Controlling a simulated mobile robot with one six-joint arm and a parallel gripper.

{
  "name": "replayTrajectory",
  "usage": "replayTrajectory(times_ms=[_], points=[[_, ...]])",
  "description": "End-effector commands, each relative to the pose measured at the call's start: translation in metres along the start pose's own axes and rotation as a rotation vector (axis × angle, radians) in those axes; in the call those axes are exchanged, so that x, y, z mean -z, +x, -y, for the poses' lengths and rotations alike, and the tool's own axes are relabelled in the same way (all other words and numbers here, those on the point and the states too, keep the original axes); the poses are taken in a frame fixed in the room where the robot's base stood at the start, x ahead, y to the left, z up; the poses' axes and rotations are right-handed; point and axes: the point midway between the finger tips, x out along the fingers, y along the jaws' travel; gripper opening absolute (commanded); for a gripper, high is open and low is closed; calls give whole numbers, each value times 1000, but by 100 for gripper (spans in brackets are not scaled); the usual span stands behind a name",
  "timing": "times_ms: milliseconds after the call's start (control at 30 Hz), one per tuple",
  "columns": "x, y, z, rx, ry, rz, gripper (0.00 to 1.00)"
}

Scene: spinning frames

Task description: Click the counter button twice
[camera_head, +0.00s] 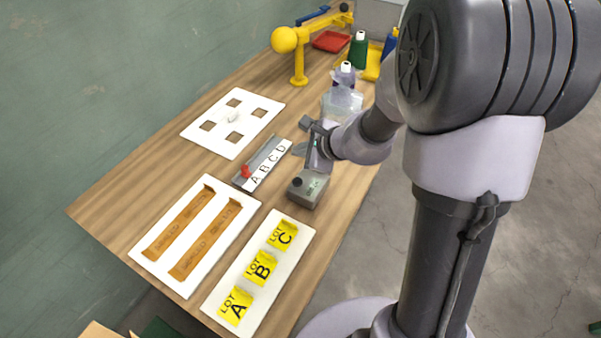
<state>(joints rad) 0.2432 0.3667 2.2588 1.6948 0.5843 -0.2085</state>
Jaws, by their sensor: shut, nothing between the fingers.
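The counter (308,190) is a small grey box on the wooden table, near the table's right edge. It has a dark round button (297,181) on its top left and a small greenish display. My gripper (318,167) is shut and empty, pointing down just above and behind the counter's right part. It appears to be to the right of the button, apart from it. Whether the fingertips touch the box is too small to tell.
A slider rail (262,165) marked A to D lies left of my gripper. A white board with lot labels (262,268) and a board with brown strips (195,232) lie in front. A white board with square holes (232,122) lies behind. A yellow arm (299,65) and bottles stand farther back.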

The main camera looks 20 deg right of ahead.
Motion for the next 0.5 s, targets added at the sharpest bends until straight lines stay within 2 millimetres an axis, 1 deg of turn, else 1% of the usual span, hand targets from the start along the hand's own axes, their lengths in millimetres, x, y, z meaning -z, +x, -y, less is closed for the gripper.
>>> replayTrajectory(times_ms=[267, 367, 500], points=[[0, 0, -1, 0, -2, 1, 0], [2, 4, -3, 0, -1, 1, 0], [10, 13, -10, -1, -1, 0, 0]])
